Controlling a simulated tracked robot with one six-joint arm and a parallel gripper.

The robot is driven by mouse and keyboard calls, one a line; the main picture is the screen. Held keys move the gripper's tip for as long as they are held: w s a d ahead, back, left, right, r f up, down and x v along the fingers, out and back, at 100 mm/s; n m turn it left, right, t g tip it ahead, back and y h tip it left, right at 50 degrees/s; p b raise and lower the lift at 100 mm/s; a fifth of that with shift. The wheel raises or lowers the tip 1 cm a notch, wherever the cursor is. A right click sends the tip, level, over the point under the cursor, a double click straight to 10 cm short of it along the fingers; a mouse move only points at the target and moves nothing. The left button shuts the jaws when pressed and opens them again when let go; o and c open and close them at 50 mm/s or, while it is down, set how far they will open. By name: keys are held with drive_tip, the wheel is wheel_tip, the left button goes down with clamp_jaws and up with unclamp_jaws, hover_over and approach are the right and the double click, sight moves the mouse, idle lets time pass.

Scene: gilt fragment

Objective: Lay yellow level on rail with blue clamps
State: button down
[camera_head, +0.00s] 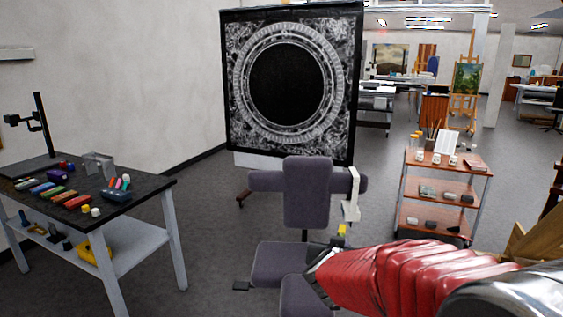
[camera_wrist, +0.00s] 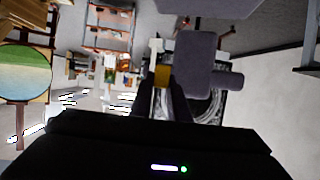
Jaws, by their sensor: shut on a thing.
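My gripper (camera_head: 334,246) reaches out in front of the grey chair, at the end of my red-sleeved arm. It is shut on a small yellow piece (camera_head: 341,229), which looks like the yellow level seen nearly end-on. In the wrist view the yellow level (camera_wrist: 162,76) stands out between the dark fingertips of my gripper (camera_wrist: 163,92). Its full length and its tilt cannot be told. I cannot make out a rail with blue clamps in either view.
The grey chair (camera_head: 306,192) stands just beyond my gripper, with a white fitting (camera_head: 352,197) at its right. A dark-topped workbench (camera_head: 146,186) with several small items is at left. A shelved cart (camera_head: 474,171) is at right. Floor between bench and chair is clear.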

idle(0.5)
drive_tip(key=shift+w+a+r, duration=0.1)
drive_tip(key=shift+w+r, duration=0.05)
drive_tip(key=shift+r, duration=0.2)
drive_tip(key=shift+a, duration=0.25)
wheel_tip(320, 180, down, 11)
drive_tip(key=s+n+y, duration=0.2)
drive_tip(key=n+y, duration=0.1)
drive_tip(key=y, duration=0.1)
drive_tip(key=shift+s+d+r+t, duration=0.15)
drive_tip(key=shift+s+d+t, duration=0.15)
drive_tip(key=shift+s+d, duration=0.1)
drive_tip(key=shift+d, duration=0.1)
idle(0.3)
